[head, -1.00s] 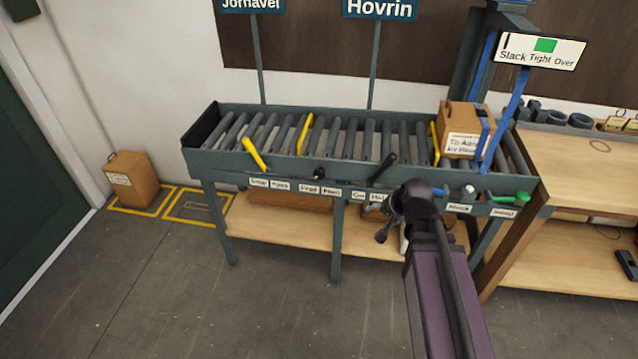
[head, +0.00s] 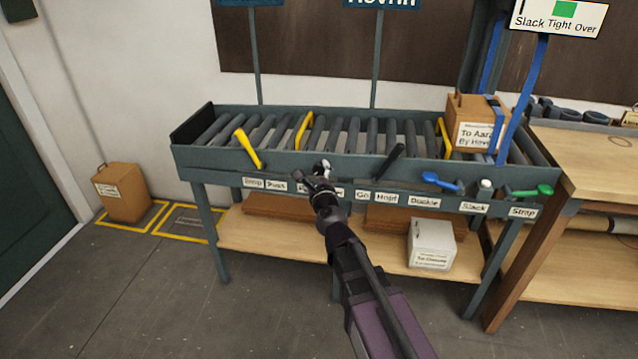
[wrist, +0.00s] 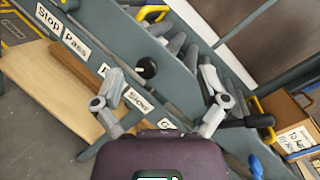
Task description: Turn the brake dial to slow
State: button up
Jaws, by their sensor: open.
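The brake dial (wrist: 147,68) is a small round black knob on the front rail of the roller conveyor (head: 230,164). In the wrist view it lies between my gripper's fingers, nearer the left one, with a pale mark on its face. A label reading Slow (wrist: 139,102) is below it. My gripper (wrist: 158,67) is open and empty, its fingers spread on either side of the dial with no clear contact.
A yellow lever (head: 247,149) stands left of my gripper; a black lever (head: 390,161) is to the right. Blue (head: 440,183) and green (head: 532,192) handles are further right. A strapped box (head: 474,125) sits on the rollers. A white box (head: 432,244) stands on the lower shelf.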

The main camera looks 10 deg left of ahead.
aim_at(319, 171)
notch_tip(319, 171, down, 8)
jog(key=s+a+m+t+h+b, duration=0.1)
jog(key=m+h+b, duration=0.5)
jog(key=m, duration=0.7)
jog(key=shift+a+h, duration=0.2)
jog(key=shift+h, duration=0.2)
jog(key=shift+w+r, duration=0.1)
jog(key=shift+w, duration=0.05)
jog(key=w, duration=1.3)
jog(key=shift+w, duration=0.3)
jog(key=c, duration=1.1)
